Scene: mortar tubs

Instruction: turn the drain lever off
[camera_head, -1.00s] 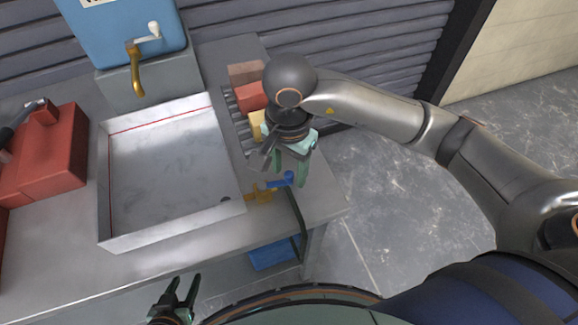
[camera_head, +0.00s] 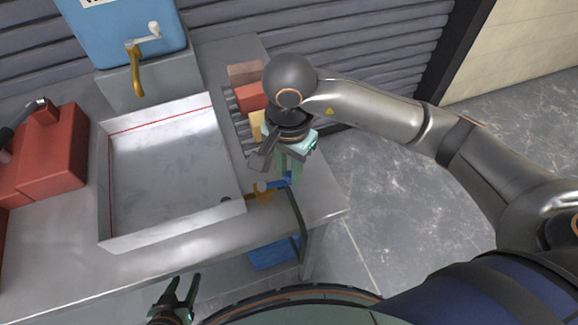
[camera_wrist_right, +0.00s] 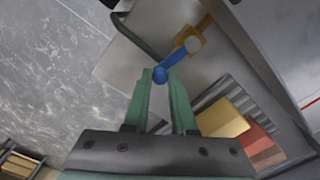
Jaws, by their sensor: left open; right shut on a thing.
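The drain lever (camera_head: 277,184) is blue and sits on a brass valve (camera_head: 262,192) at the right front corner of the metal tray (camera_head: 170,243). My right gripper (camera_head: 288,178) is over the lever's right end. In the right wrist view the lever (camera_wrist_right: 175,59) runs from the brass fitting (camera_wrist_right: 190,36) to a round knob between the green fingertips, and my right gripper (camera_wrist_right: 161,78) is shut on that knob. My left gripper (camera_head: 183,280) is open and empty in front of the bench.
A dark green hose (camera_head: 297,218) hangs from the valve beside the bench edge. Coloured blocks (camera_head: 249,97) stand on a rack right of the tray. A blue dispenser (camera_head: 125,35) is behind, a red box (camera_head: 60,150) at left. A blue container (camera_head: 270,253) is below.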

